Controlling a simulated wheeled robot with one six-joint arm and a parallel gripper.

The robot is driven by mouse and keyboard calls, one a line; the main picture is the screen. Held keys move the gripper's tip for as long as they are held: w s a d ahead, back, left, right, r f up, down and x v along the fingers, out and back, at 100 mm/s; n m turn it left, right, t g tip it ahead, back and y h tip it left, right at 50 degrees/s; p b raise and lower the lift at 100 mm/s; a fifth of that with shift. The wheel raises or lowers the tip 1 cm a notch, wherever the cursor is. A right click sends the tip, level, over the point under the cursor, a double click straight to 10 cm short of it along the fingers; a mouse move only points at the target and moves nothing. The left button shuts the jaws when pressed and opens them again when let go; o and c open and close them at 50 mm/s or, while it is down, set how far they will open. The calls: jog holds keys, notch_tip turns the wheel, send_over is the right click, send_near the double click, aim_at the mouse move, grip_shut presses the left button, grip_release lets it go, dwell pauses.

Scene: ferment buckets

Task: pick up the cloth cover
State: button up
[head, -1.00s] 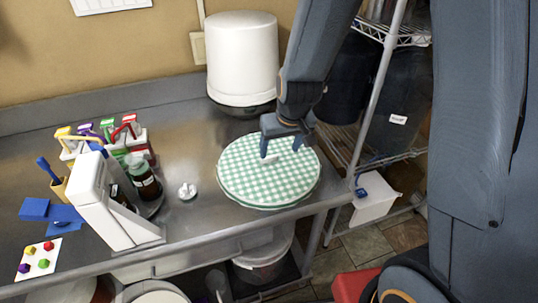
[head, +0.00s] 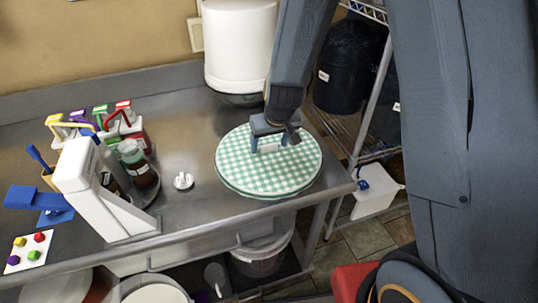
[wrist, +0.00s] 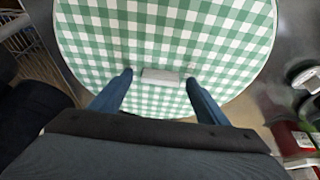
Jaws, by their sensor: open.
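The cloth cover (head: 262,172) is a round, flat piece in green and white check, lying on the steel counter near its right end. A small white tab (head: 269,149) stands on it toward the back. My gripper (head: 268,147) is over the cover with its fingers pointing down on either side of the tab. In the wrist view the cover (wrist: 165,45) fills the upper middle, and the white tab (wrist: 160,77) lies between the two open fingers of my gripper (wrist: 158,82), with a gap on each side. I cannot tell whether the fingertips touch the cloth.
A white cylindrical container (head: 238,50) stands behind the cover. A small white knobbed piece (head: 184,181) lies to its left. Dark bottles (head: 138,165), a white upright device (head: 90,190) and coloured-handled tools stand farther left. A wire shelf with dark containers (head: 350,75) is at right.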

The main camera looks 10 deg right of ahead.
jog(key=shift+f, duration=0.1)
jog(key=shift+c, duration=0.2)
jog(key=c, duration=1.1)
jog(key=shift+c, duration=0.2)
